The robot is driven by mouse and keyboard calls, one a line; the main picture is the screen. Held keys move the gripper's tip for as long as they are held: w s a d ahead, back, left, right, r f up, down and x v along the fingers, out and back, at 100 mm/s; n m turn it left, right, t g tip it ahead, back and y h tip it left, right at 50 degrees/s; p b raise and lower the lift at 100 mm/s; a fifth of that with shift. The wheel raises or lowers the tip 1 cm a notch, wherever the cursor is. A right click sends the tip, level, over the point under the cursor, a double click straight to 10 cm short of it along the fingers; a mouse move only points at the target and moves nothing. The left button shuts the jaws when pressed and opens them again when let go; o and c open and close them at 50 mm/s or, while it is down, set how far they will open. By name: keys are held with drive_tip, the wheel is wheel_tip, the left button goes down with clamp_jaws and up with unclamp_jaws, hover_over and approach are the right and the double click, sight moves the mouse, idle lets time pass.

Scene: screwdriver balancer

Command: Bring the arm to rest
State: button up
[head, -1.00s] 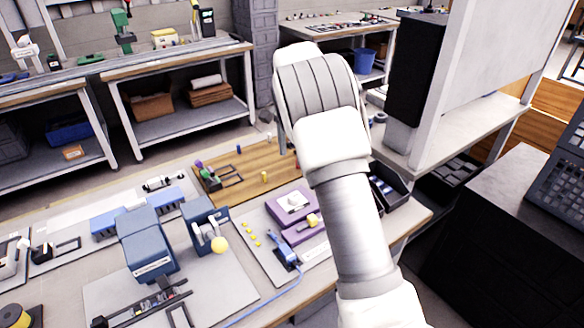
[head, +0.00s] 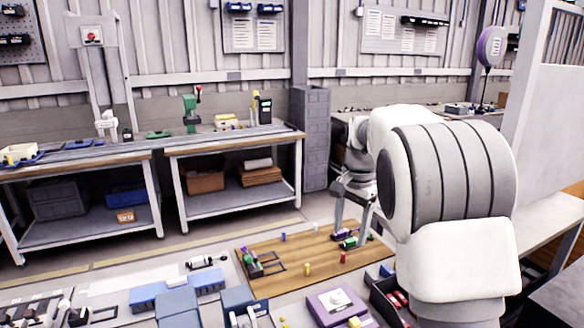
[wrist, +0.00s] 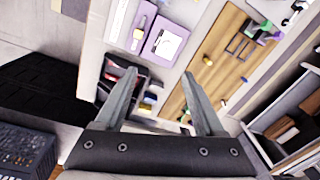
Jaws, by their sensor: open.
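My white and grey arm (head: 455,180) rises at the right of the head view and bends away toward the wooden board. My gripper (head: 355,212) shows past the arm's left side, pointing down above the far right part of the board. In the wrist view my gripper (wrist: 159,76) has its two fingers spread apart, with nothing between them. The fingers hang over the bench, between the black bin and the wooden board, and touch nothing that I can see. Part of the wrist is hidden behind the arm in the head view.
The wooden board (head: 290,262) holds small coloured pegs and tools. A purple fixture (head: 337,303) and a black bin (head: 388,300) with red items stand on the near bench. A pale panel (head: 550,110) stands at right. Open floor separates this bench from the back benches (head: 235,145).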

drive_tip(key=s+r+n+t, duration=0.2)
drive_tip(key=s+r+n, duration=0.15)
drive_tip(key=s, duration=0.75)
drive_tip(key=s+r+n+t, duration=0.1)
drive_tip(key=s+r+n, duration=0.25)
drive_tip(key=s, duration=0.75)
drive_tip(key=s+f+n+t, duration=0.1)
drive_tip(key=s+f+n, duration=0.1)
drive_tip(key=s, duration=0.7)
drive_tip(key=shift+s+a+f+n+t, duration=0.15)
drive_tip(key=shift+a+f+n+t, duration=0.2)
drive_tip(key=shift+f, duration=0.4)
